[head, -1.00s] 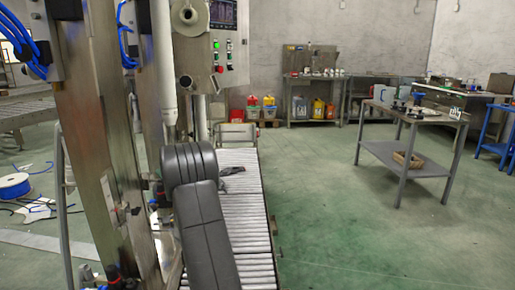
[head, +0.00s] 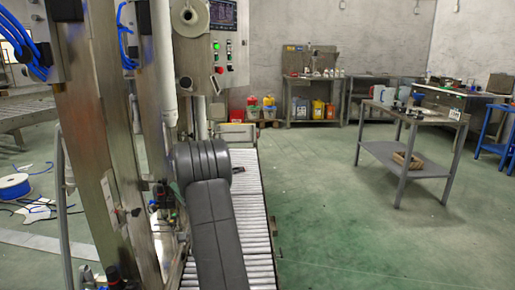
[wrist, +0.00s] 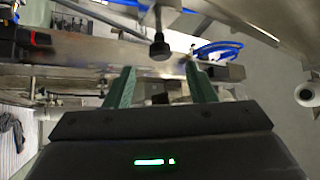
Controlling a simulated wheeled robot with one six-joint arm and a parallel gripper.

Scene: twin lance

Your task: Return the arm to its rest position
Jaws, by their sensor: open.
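My arm, in dark grey links, reaches up from the bottom of the head view over the roller conveyor (head: 261,225). My gripper (wrist: 158,75) shows in the wrist view with two green fingers spread apart and nothing between them. Past the fingers are a metal rail (wrist: 80,80) and a black knob on a stem (wrist: 160,48). In the head view the gripper itself is mostly hidden behind my arm; only a small dark part shows to the right of it.
A steel machine frame (head: 95,130) with a control panel (head: 228,50) stands close on the left of my arm. A grey table (head: 420,117) stands at the right. A blue cable spool (head: 14,186) lies at the left. The green floor between conveyor and table is clear.

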